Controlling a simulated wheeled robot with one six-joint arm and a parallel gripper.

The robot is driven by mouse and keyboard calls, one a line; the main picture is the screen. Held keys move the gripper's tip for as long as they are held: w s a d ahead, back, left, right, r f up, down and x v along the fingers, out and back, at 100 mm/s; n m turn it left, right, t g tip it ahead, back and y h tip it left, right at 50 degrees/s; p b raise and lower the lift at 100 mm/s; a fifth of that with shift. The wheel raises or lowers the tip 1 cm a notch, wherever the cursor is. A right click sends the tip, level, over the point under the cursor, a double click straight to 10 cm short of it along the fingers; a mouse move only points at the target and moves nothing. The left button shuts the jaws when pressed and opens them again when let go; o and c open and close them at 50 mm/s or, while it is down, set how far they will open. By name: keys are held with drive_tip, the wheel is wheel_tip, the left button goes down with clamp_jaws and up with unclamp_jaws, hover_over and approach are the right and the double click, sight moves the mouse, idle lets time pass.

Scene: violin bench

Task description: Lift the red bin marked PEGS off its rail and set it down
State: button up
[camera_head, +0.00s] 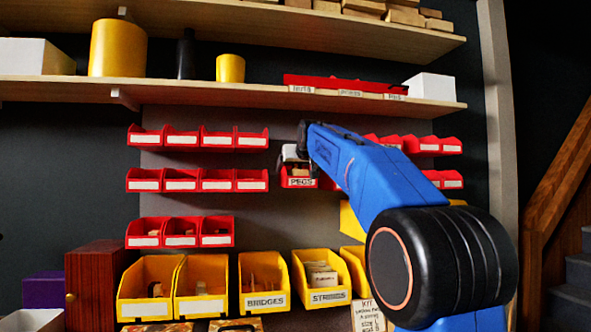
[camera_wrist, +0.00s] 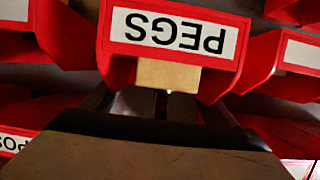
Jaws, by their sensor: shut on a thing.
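The red bin marked PEGS (camera_head: 298,182) is at the height of the middle row of small red bins, left of my blue arm. In the wrist view the PEGS bin (camera_wrist: 110,70) appears upside down, its white label facing the camera. A beige piece (camera_wrist: 167,75) shows at its front lip, between the label and my fingers. My gripper (camera_head: 296,153) is at the bin's top front and is shut on it; in the wrist view the dark fingers (camera_wrist: 168,104) reach to the beige piece. The rail and the bin's back are hidden, so I cannot tell whether they touch.
Red bins (camera_head: 200,180) hang in rows to the left, others (camera_head: 425,145) to the right behind my arm. Large yellow bins (camera_head: 262,280) stand below. A wooden shelf (camera_head: 220,92) runs above. Bare grey panel (camera_head: 262,207) shows left of the PEGS bin.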

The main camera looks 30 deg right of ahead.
drive_tip(key=shift+s+a, duration=0.1)
drive_tip(key=shift+s, duration=0.15)
idle(0.3)
drive_tip(key=s+a, duration=0.2)
drive_tip(key=s, duration=0.6)
drive_tip(key=s+a, duration=0.2)
drive_tip(key=s, duration=0.6)
drive_tip(key=shift+a, duration=0.3)
idle(1.7)
drive_tip(key=shift+s, duration=0.1)
idle(0.5)
